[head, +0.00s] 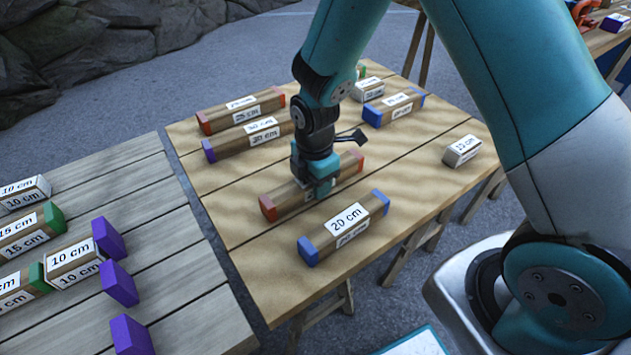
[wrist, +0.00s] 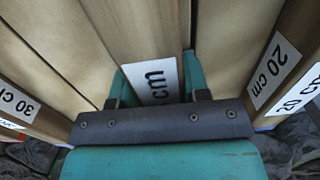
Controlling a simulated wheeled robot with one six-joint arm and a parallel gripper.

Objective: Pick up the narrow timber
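Several labelled timbers lie on the plywood table, and their widths are hard to compare. My gripper (head: 318,186) is down over a red-ended timber (head: 286,201) in the middle of the table. In the wrist view my gripper (wrist: 158,80) has its teal fingers on either side of this timber (wrist: 145,28), close to its sides. Its label (wrist: 158,82) shows only "cm"; the number is hidden. I cannot tell whether the fingers press on it or stand just clear. The timber lies flat.
A blue-ended 20 cm timber (head: 345,232) lies close in front. A purple-ended 30 cm timber (head: 248,139) and a red-ended timber (head: 240,111) lie behind. A small block (head: 462,150) is at right. A slatted table (head: 190,296) at left holds timbers and purple blocks (head: 118,283).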

